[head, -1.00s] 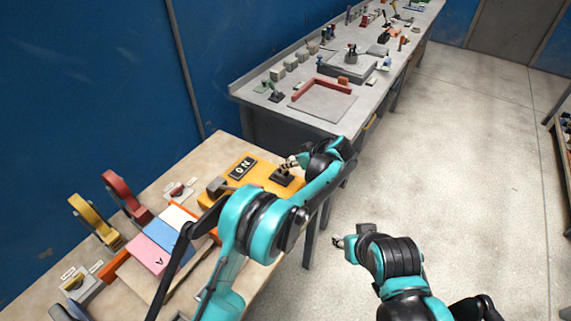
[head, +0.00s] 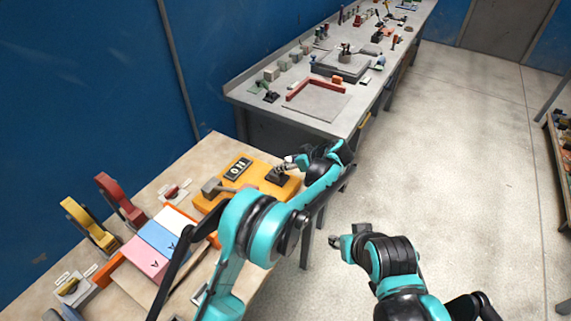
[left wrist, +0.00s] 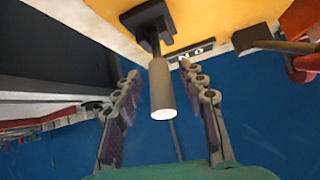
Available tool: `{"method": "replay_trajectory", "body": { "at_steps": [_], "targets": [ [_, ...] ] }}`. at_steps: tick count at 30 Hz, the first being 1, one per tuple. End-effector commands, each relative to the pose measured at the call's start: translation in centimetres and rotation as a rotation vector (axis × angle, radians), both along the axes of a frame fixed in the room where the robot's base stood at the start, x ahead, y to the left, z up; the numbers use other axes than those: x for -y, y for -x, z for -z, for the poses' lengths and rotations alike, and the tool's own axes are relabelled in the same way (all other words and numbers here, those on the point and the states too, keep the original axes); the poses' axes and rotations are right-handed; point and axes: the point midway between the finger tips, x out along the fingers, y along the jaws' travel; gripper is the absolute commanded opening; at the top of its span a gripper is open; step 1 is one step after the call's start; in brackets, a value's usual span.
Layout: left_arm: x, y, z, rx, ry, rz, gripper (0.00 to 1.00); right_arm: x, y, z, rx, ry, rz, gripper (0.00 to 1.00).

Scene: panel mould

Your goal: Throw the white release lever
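The white release lever (left wrist: 161,90) is a pale cylinder on a dark stem. Its black base (left wrist: 148,20) is fixed to a yellow box (left wrist: 210,12). In the left wrist view the lever stands between the two fingers of my left gripper (left wrist: 163,98), which are spread apart with visible gaps on both sides. In the head view my left gripper (head: 287,164) is at the black base (head: 277,177) on the yellow box (head: 258,182), and largely hides the lever. My right gripper (head: 336,241) hangs over the floor, away from the box; its fingers are too small to read.
A black-and-white sign (head: 238,168) and a grey-headed handle (head: 215,187) are on the box. Red (head: 118,197) and yellow (head: 88,222) arched parts and pink (head: 146,258) and blue (head: 159,237) panels lie left. A grey bench (head: 283,118) stands behind.

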Motion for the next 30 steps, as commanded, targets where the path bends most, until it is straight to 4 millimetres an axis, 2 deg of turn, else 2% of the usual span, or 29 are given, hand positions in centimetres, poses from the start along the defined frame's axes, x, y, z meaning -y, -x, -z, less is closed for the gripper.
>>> {"method": "replay_trajectory", "body": {
  "at_steps": [5,21,30],
  "targets": [
    [0.4,0.4,-0.5,0.000,0.000,0.001,0.41,0.0,0.0,0.0,0.000,0.000,0.000,0.41],
    [6.3,5.6,-6.9,0.000,0.000,0.001,0.41,0.0,0.0,0.0,0.000,0.000,0.000,0.41],
    [6.9,6.2,-7.7,0.000,0.000,0.000,0.41,0.0,0.0,0.0,0.000,0.000,0.000,0.41]
  ]
}}
